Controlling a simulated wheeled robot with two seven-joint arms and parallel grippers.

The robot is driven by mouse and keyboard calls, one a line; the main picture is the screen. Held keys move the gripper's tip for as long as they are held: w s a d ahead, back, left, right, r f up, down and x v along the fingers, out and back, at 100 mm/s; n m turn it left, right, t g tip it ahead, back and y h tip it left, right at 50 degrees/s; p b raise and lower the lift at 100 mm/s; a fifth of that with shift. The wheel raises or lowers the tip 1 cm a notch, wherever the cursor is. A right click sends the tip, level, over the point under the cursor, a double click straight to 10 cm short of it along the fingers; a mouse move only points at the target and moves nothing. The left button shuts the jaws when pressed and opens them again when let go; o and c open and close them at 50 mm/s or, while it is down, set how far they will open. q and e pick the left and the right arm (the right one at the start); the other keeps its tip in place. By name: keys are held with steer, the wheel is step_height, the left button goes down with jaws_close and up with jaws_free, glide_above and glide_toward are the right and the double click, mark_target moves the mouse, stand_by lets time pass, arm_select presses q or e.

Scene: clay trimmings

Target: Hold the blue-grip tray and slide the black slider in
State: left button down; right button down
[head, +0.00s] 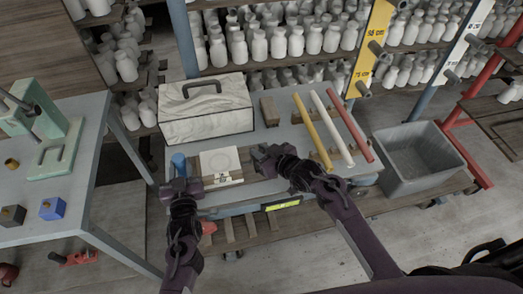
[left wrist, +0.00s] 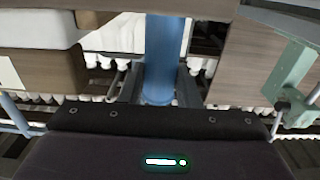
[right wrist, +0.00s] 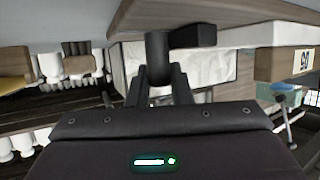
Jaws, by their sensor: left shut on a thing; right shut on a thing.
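The blue grip (head: 179,161) stands up between the fingers of my left gripper (head: 180,183), which is shut on it. The grip also fills the upper middle of the left wrist view (left wrist: 165,60). A pale square piece (head: 220,160) with a round outline and a numbered label lies just right of the grip; how it joins the grip is hidden. My right gripper (head: 267,158) is shut on the black slider, right of the pale piece. The slider's round black knob (right wrist: 157,46) shows between the fingers in the right wrist view, beside a black block. In the head view my gripper mostly hides the slider.
A marbled box (head: 207,108) with a dark handle stands behind. Yellow, white and red rods (head: 332,127) lie to the right on the grey table. A grey bin (head: 415,160) stands further right. A side table (head: 100,185) with blocks stands left; bottle shelves are behind.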

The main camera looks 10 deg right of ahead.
arm_select(q)
steer(key=shift+s+f, duration=0.15)
steer(key=shift+f, duration=0.15)
arm_select(e)
steer(key=a, duration=0.4)
steer(key=shift+a, duration=0.1)
steer(key=c, duration=1.3)
jaws_free()
steer(key=shift+s, duration=0.1)
arm_select(q)
steer(key=shift+r, duration=0.1)
arm_select(e)
steer(key=v, duration=1.2)
steer(key=shift+r, duration=0.1)
arm_select(q)
steer(key=c, duration=1)
jaws_free()
steer(key=shift+r, duration=0.1)
